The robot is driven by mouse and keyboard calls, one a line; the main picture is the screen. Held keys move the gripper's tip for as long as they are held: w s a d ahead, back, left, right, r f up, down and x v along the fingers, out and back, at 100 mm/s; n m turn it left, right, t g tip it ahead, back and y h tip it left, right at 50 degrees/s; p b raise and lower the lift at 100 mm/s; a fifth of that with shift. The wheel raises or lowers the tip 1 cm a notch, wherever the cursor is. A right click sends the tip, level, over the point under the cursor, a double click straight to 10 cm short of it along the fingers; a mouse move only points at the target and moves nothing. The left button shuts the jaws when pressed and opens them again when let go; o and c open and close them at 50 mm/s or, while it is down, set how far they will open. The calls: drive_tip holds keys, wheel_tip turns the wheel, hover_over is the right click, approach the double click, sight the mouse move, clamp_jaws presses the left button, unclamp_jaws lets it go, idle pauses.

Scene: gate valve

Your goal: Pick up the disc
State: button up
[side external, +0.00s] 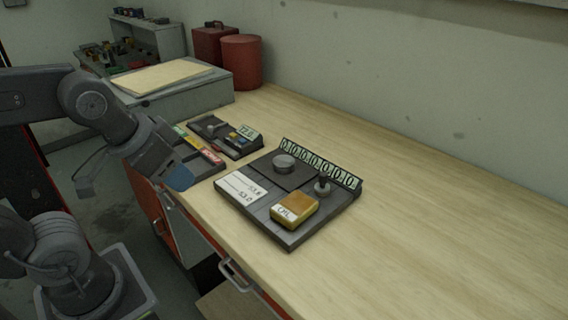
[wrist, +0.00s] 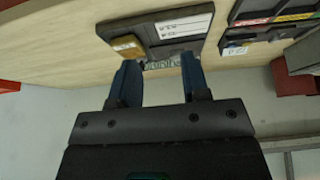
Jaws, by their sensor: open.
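The disc (side external: 284,161) is a small grey round piece lying on a dark square plate of the grey board (side external: 262,217). My gripper (side external: 180,178) is to the left of the board in the side view, above the front edge of the bench and apart from the disc. In the wrist view its two blue fingers (wrist: 159,68) are spread with nothing between them. The board shows past the fingertips in the wrist view (wrist: 150,33), but I cannot make out the disc there.
The board also carries a yellow box (side external: 294,209), a small dark knob (side external: 323,186), white label cards (side external: 242,186) and a row of number tiles (side external: 320,163). Dark trays (side external: 226,137) stand to its left. Red canisters (side external: 241,62) stand at the back. The bench to the right is clear.

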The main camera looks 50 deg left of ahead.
drive_tip(key=o, duration=0.5)
drive_tip(key=w+r+m+g, duration=0.2)
drive_tip(key=w+r+m, duration=0.15)
drive_tip(key=w, duration=0.35)
drive_tip(key=w+r+m+g, duration=0.1)
drive_tip(key=w+r+m, duration=0.1)
drive_tip(key=w+m, duration=0.4)
drive_tip(key=m+g+y, duration=0.1)
drive_tip(key=m+g, duration=0.2)
drive_tip(key=m, duration=0.3)
hover_over(284, 160)
wheel_tip(284, 160, down, 12)
drive_tip(key=shift+d+r, duration=0.1)
drive_tip(key=shift+r, duration=0.1)
drive_tip(key=shift+f, duration=2.65)
